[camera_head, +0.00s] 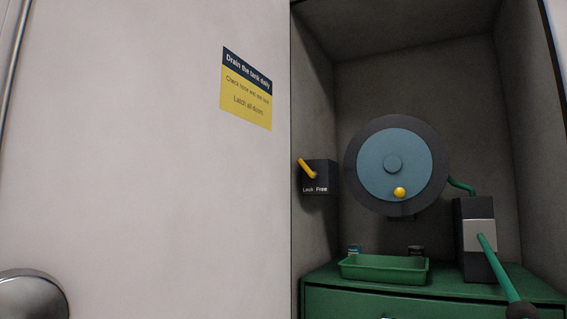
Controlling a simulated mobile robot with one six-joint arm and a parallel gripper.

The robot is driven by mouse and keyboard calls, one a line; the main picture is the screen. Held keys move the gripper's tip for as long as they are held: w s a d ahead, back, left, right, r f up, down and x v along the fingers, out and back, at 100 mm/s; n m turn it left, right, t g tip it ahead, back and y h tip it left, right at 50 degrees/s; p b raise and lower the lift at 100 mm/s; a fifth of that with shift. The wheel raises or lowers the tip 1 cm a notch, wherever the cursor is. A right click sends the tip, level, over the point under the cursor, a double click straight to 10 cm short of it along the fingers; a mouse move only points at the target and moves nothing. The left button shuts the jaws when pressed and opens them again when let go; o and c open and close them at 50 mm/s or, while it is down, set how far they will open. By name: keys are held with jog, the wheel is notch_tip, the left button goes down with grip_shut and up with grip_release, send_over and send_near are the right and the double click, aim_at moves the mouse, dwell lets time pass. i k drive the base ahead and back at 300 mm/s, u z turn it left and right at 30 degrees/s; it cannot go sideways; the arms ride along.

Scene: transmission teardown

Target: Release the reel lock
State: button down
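The reel (358,165) is a dark disc with a blue face, mounted in the cabinet recess at the right. A yellow ball knob (399,192) sits low on its blue face. Left of the reel is the dark lock box (321,178), labelled "Lock" and "Free". Its yellow lever (307,168) tilts with its upper end to the left, above the "Lock" side. My gripper is not in view.
A green tray (384,278) rests on the green cabinet top (335,290), with small cans behind it. A dark box with a green handle (487,245) stands at the right. A white panel (140,160) with a yellow notice (246,88) and a round metal knob (32,296) fills the left.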

aim_at(313, 175)
jog(key=u, duration=0.1)
jog(key=i, duration=1.25)
jog(key=z, duration=0.45)
